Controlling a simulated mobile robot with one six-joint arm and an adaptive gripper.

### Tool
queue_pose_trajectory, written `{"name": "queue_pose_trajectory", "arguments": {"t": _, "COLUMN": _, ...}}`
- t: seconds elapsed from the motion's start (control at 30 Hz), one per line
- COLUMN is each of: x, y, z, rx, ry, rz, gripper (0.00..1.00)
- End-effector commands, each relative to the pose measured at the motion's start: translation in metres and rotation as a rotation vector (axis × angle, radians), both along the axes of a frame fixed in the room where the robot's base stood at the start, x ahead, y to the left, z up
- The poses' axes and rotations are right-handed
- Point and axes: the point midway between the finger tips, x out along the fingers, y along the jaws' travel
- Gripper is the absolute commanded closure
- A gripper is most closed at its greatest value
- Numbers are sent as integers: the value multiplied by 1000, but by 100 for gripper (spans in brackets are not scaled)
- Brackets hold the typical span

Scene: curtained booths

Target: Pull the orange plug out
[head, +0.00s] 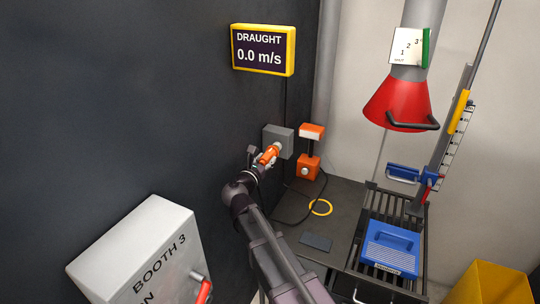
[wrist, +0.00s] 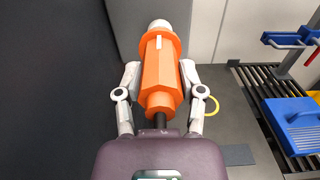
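The orange plug (head: 268,156) is at the grey socket box (head: 279,141) on the dark wall, its pale front end toward the box. I cannot tell how deep it sits. In the wrist view the plug (wrist: 160,75) fills the middle, with a pale collar at its far end and a dark cable at its near end. My gripper (head: 262,157) has one finger on each side of the plug, and both fingertips appear to touch it. My gripper (wrist: 160,72) looks shut on the plug.
A "DRAUGHT" display (head: 263,50) reading 0.0 m/s hangs above. An orange lamp-like device (head: 308,168) stands right of the socket. A yellow ring (head: 320,207) lies on the dark bench (head: 345,196).

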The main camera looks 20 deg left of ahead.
Motion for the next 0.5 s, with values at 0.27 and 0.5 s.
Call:
{"name": "queue_pose_trajectory", "arguments": {"t": 0.27, "x": 0, "y": 1, "z": 0, "rx": -1, "ry": -1, "rz": 2, "gripper": 100}}
{"name": "queue_pose_trajectory", "arguments": {"t": 0.5, "x": -4, "y": 2, "z": 0, "rx": -1, "ry": -1, "rz": 3, "gripper": 100}}
